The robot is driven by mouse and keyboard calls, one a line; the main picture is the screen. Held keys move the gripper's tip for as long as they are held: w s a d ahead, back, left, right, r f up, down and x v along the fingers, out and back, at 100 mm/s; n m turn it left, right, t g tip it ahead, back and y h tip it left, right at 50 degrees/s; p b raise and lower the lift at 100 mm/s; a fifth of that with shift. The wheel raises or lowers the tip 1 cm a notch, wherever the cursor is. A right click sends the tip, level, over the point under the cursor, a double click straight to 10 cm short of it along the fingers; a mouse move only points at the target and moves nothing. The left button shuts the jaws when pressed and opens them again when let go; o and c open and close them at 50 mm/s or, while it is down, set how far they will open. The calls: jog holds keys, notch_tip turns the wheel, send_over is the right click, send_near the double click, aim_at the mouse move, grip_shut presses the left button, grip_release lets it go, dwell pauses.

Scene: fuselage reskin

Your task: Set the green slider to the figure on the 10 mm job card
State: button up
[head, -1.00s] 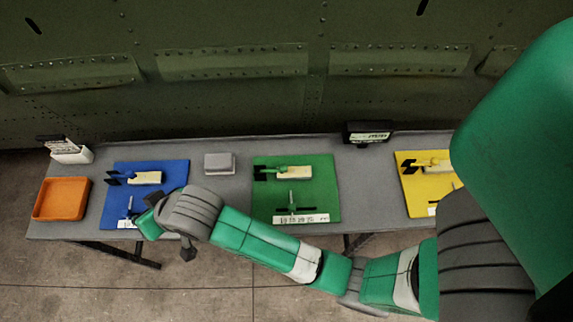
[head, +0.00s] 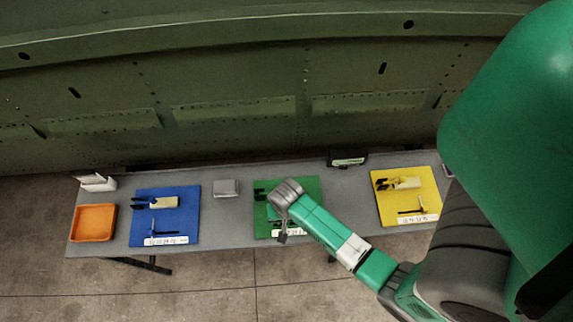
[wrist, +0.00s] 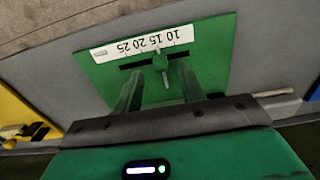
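The green board (head: 312,185) lies mid-table in the head view and fills the middle of the wrist view (wrist: 208,65). Its green slider knob (wrist: 160,63) sits in a dark slot beside a white scale strip reading 10, 15, 20, 25, upside down in the wrist view. The knob stands near the 15. My gripper (wrist: 158,84) is open over the board, with its fingers on either side of the knob's line; contact cannot be told. A dark-framed card (head: 347,161) and a white card stand (head: 95,182) stand at the table's back; their text is unreadable.
A blue board (head: 190,225) and an orange tray (head: 93,222) lie to the left, a yellow board (head: 425,190) to the right. A small grey block (head: 226,188) lies between blue and green. The green fuselage wall (head: 240,80) rises behind the table.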

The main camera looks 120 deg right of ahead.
jog(key=shift+f, duration=1.45)
jog(key=shift+c, duration=0.2)
grip_shut()
jog(key=shift+w+d, duration=0.3)
jog(key=shift+w, duration=0.35)
jog(key=shift+w+d, duration=0.25)
jog(key=shift+w, duration=0.4)
jog(key=shift+c, duration=1.8)
grip_release()
jog(key=o, duration=0.4)
jog(key=shift+w, duration=0.1)
